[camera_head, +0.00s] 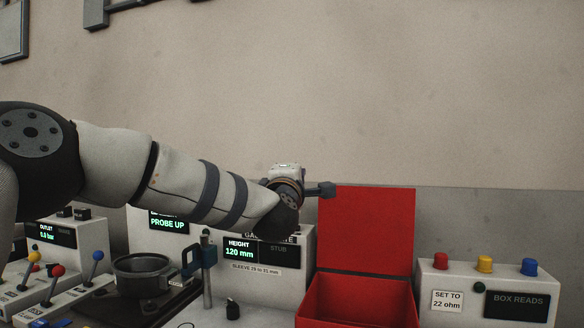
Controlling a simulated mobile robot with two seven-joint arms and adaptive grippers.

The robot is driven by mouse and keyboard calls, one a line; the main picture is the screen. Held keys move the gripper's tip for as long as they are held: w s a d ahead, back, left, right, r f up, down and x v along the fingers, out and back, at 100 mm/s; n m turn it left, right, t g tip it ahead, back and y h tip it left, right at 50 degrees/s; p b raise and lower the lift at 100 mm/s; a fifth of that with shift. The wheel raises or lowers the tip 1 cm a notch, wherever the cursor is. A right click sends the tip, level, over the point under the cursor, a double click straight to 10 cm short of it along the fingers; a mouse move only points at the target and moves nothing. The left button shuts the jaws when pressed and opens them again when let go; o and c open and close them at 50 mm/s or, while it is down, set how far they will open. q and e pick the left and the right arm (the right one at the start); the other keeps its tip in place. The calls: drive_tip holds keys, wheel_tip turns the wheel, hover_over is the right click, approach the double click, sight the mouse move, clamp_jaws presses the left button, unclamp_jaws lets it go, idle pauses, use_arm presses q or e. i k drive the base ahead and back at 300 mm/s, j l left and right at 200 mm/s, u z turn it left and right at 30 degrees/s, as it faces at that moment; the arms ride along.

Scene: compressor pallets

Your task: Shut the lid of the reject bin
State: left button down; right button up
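The red reject bin (362,303) stands on the bench right of centre, and its inside shows. Its red lid (372,232) is open and stands upright at the back of the bin. My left arm reaches in from the left, and my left gripper (326,190) is at the lid's upper left corner. A dark finger overlaps the lid's edge in the picture; I cannot tell whether it touches the lid. The gripper is seen side-on, so its opening does not show. My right gripper is not in view.
A white box with red, yellow and blue knobs (485,290) stands right of the bin. A height gauge box (290,275) stands directly left of it. A dark round fixture (140,275), a blue clamp on a post (205,262) and coloured levers (57,271) lie further left.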

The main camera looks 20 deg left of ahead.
sight(365, 229)
drive_tip(key=k+l, duration=0.1)
drive_tip(key=k, duration=0.4)
drive_tip(key=k+l, duration=0.1)
drive_tip(key=k, duration=0.4)
